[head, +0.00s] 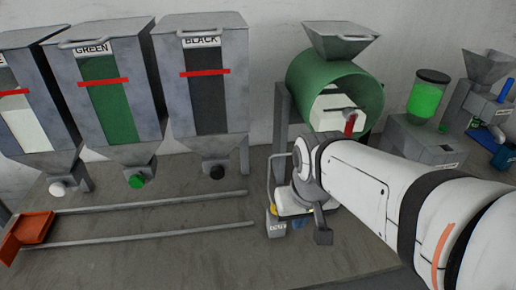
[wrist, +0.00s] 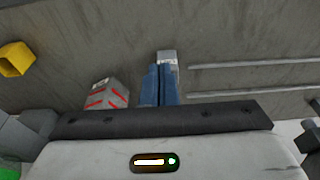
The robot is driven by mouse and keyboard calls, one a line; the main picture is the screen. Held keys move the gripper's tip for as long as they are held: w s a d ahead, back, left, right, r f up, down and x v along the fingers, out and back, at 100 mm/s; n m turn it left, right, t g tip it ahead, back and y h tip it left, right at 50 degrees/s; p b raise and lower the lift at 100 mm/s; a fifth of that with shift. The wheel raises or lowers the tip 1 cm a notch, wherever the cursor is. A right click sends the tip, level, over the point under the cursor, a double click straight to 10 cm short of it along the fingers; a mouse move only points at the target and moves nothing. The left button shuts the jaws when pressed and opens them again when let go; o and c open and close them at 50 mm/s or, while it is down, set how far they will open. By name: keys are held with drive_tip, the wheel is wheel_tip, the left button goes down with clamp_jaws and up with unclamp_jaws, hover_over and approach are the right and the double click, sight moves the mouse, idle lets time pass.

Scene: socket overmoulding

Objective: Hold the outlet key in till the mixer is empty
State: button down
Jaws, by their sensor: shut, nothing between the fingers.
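The mixer, a green drum (head: 312,80) with a grey hopper above it, stands behind my arm in the head view. I cannot see what it holds. A small grey block with a white label (head: 276,228), apparently the outlet key's housing, sits on the table below it; it also shows in the wrist view (wrist: 167,57). My gripper (wrist: 160,68) has its blue fingers shut together, tips at the labelled block. Whether they touch or press the key I cannot tell. In the head view my wrist hides most of the gripper.
Bins marked GREEN (head: 105,105) and BLACK (head: 205,95) stand at the left, with two rails (head: 150,203) and an orange-red tray (head: 37,228) before them. A red-striped grey block (wrist: 106,95) is beside my fingers. A yellow container (wrist: 15,58) lies farther left in the wrist view.

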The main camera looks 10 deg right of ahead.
drive_tip(key=w+r+g+p, duration=0.1)
drive_tip(key=w+r+p, duration=0.1)
drive_tip(key=w, duration=0.5)
drive_tip(key=w+r+g+p, duration=0.1)
drive_tip(key=w+r+p, duration=0.2)
drive_tip(key=w+p, duration=0.2)
drive_tip(key=shift+w+a, duration=0.4)
drive_tip(key=shift+w, duration=0.45)
drive_tip(key=shift+r, duration=0.1)
wheel_tip(320, 180, down, 14)
drive_tip(key=shift+p, duration=0.75)
